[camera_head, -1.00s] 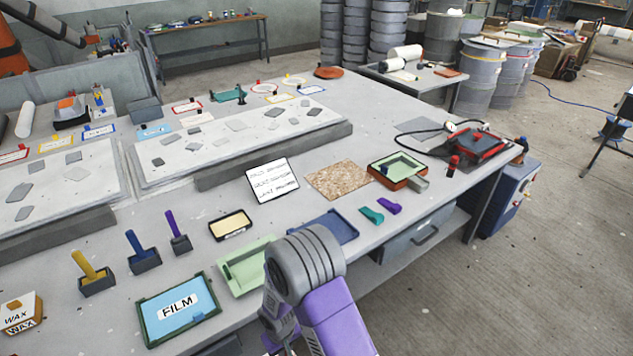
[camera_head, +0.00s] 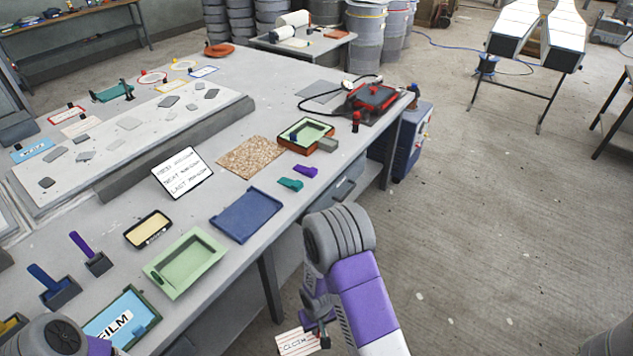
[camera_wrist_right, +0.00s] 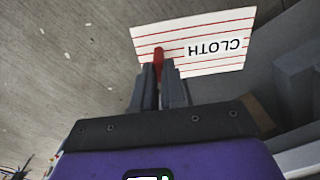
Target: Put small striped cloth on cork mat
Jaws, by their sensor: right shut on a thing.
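The small striped cloth (camera_head: 297,342) is white with red stripes and the word CLOTH. My right gripper (camera_head: 322,330) is shut on its edge, off the table's front side and over the floor. In the right wrist view the cloth (camera_wrist_right: 195,42) hangs beyond the closed fingers (camera_wrist_right: 161,85), with a red tab between them. The cork mat (camera_head: 252,155) lies flat and bare on the table, far up from the gripper. My left arm shows at the bottom left; its gripper is out of view.
Near the mat are a whiteboard card (camera_head: 183,172), a green tray in an orange frame (camera_head: 305,135), a blue tray (camera_head: 246,215) and teal and purple clips (camera_head: 290,184). A pale green tray (camera_head: 186,262) stands nearer. The table's front edge lies between the cloth and mat.

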